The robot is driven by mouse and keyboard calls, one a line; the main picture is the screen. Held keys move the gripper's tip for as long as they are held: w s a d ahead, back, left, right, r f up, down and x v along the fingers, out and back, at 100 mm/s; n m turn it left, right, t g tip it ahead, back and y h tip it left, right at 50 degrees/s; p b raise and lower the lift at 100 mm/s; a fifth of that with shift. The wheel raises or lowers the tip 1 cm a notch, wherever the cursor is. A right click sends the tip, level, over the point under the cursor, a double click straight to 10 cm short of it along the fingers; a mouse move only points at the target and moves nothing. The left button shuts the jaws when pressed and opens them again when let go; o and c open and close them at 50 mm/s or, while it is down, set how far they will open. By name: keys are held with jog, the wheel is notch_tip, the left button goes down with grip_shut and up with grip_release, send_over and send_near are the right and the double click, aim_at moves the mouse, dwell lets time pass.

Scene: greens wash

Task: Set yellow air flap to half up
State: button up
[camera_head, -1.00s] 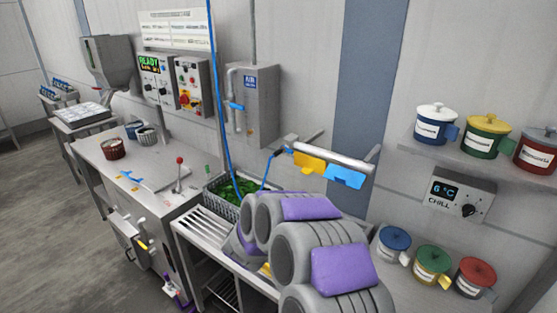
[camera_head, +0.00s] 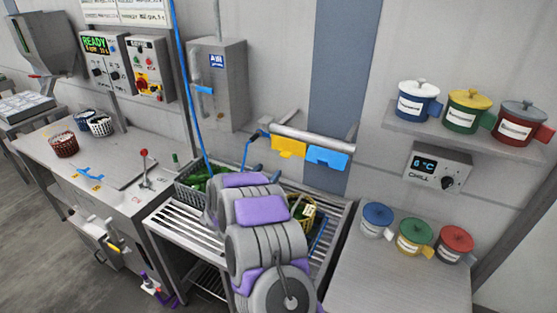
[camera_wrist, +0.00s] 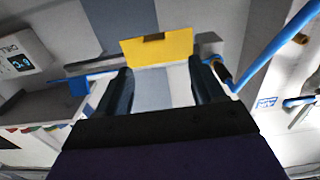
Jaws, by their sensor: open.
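The yellow air flap (camera_head: 288,147) hangs at the left of a grey air bar (camera_head: 318,139) on the back wall, beside a blue flap (camera_head: 327,156). Its front slopes down from the bar; its exact angle is hard to tell. In the wrist view the yellow flap (camera_wrist: 157,48) is a broad plate beyond the fingertips, with a dark notch at its middle. My gripper (camera_wrist: 163,80) is open and empty, its dark fingers spread either side of the flap's middle. I see a gap between them and the flap.
A blue hose (camera_head: 187,80) hangs left of the bar. A slatted sink (camera_head: 185,222) with a basket of greens lies below. A chill control box (camera_head: 438,168) and a shelf of lidded pots (camera_head: 455,140) are at right. Wall control panels (camera_head: 147,70) are at left.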

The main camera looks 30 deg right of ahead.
aim_at(285, 156)
jog(key=b+x, duration=0.1)
jog(key=x, duration=0.9)
jog(key=shift+d, duration=0.2)
jog(key=shift+s+d+f, duration=0.1)
jog(key=shift+d, duration=0.55)
jog(key=shift+c, duration=0.3)
jog(key=shift+d, duration=0.35)
jog(key=shift+c, duration=1.4)
jog(key=shift+a, duration=0.55)
jog(key=c, duration=0.5)
grip_shut()
